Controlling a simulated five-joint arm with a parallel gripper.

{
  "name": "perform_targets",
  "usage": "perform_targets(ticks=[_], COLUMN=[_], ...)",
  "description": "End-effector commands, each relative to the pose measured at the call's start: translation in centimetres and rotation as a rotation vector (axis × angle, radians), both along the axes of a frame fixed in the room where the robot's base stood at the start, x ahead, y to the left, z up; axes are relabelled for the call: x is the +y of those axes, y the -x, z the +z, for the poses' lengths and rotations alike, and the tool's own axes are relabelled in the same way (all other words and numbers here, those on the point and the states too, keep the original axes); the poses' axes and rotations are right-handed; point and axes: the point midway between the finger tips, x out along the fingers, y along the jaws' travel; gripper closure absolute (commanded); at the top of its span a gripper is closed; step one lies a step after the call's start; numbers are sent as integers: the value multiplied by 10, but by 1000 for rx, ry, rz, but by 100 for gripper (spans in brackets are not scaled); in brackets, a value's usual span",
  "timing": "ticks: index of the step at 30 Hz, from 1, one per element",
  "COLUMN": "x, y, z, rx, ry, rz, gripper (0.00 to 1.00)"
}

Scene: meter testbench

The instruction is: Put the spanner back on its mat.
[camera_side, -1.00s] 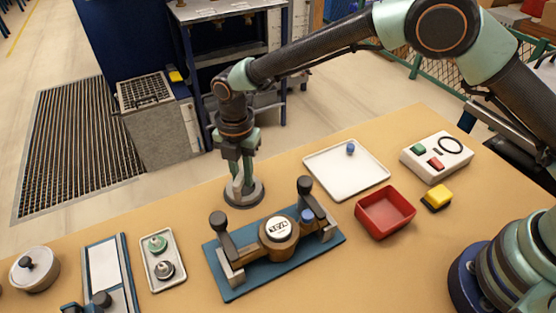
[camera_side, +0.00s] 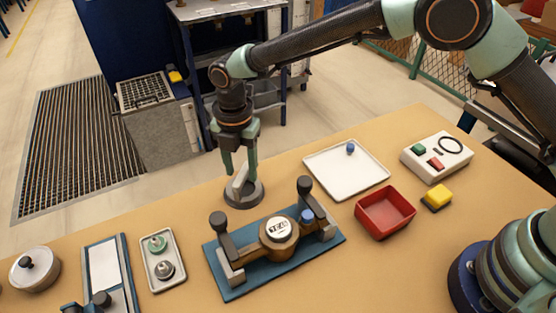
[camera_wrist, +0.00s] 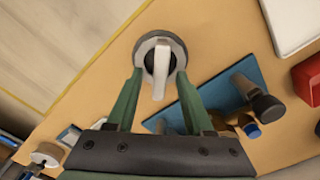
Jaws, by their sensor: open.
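The light grey spanner (camera_side: 239,184) stands on the round dark grey mat (camera_side: 256,198) near the far edge of the bench. In the wrist view the spanner (camera_wrist: 159,88) rises from the dark middle of the ring-shaped mat (camera_wrist: 179,48). My gripper (camera_side: 240,172) is open above the mat, with one green finger on each side of the spanner. The wrist view shows the fingers (camera_wrist: 160,75) spread with gaps beside the spanner. The spanner's lower end is hard to make out.
A blue fixture (camera_side: 225,288) with a round meter (camera_side: 279,228) and upright clamps lies just in front. A white tray (camera_side: 330,180), red bin (camera_side: 386,226), yellow block (camera_side: 437,197) and button box (camera_side: 428,167) are at right. A small tray (camera_side: 173,236) is at left.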

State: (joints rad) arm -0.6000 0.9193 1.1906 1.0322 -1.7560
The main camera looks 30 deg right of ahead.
Motion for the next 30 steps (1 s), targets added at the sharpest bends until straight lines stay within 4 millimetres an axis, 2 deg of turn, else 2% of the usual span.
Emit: perform_targets(ticks=[3, 9, 13, 20, 23, 30], x=[1, 0, 0, -6, -23, -101], y=[-1, -1, -1, -1, -3, 6], z=[27, 66, 85, 104, 120, 178], rx=[-4, -3, -3, -6, -26, -103], ry=[-2, -1, -1, -5, -19, -95], rz=[0, 0, 0, -33, -140, -637], gripper=[48, 48, 48, 48, 48, 48])
